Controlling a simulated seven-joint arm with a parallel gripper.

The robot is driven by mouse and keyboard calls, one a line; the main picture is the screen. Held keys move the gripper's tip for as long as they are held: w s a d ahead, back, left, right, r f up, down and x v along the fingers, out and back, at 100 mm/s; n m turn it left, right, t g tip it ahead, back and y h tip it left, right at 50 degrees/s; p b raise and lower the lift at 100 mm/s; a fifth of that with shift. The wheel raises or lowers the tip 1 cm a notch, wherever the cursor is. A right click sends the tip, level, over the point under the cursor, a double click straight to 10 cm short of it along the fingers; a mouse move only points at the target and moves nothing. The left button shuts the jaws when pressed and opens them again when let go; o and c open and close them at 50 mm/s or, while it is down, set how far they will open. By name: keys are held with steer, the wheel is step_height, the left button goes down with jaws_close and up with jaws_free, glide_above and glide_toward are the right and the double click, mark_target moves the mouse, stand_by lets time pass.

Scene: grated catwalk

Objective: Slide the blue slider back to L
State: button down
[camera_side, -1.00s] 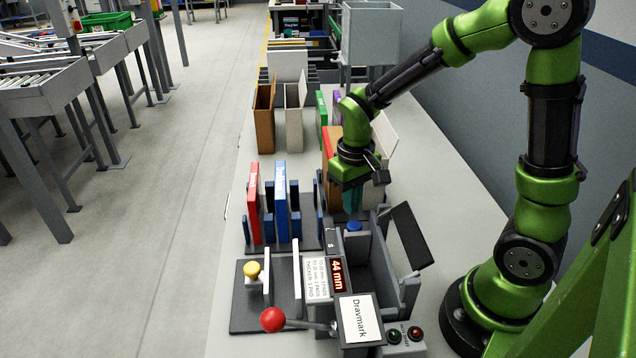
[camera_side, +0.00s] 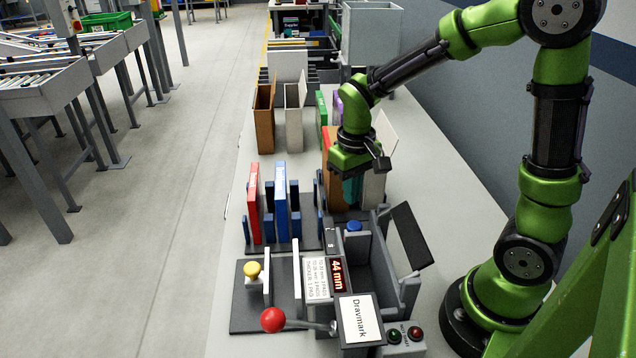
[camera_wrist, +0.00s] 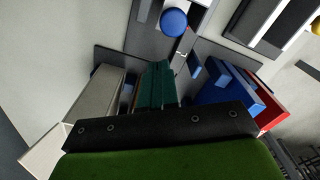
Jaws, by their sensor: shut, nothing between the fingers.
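The blue slider has a round blue knob (camera_side: 353,226) on the grey machine, just right of a small dark plate (camera_side: 331,236) lettered L and S. In the picture the knob is nearer the height of the L than the S. The knob also shows at the top of the wrist view (camera_wrist: 173,21), with nothing touching it. My gripper (camera_side: 360,170) is shut and empty, above the upright folders beyond the machine and clear of the knob.
Red (camera_side: 253,203) and blue (camera_side: 281,202) binders stand left of the machine. A red ball lever (camera_side: 273,319), a yellow knob (camera_side: 252,269), a 44 mm display (camera_side: 338,273) and a raised dark flap (camera_side: 411,236) surround the machine.

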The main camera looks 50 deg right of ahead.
steer(key=shift+r, duration=1.95)
steer(key=s+a+r+m+t+y, duration=0.1)
steer(key=s+a+r+t+y, duration=0.1)
steer(key=s+a+r+t, duration=0.3)
steer(key=s+r+t, duration=0.2)
steer(key=s+r, duration=0.1)
steer(key=r, duration=0.1)
steer(key=shift+s+a+r, duration=0.15)
steer(key=shift+s+r, duration=0.05)
steer(key=shift+s, duration=0.2)
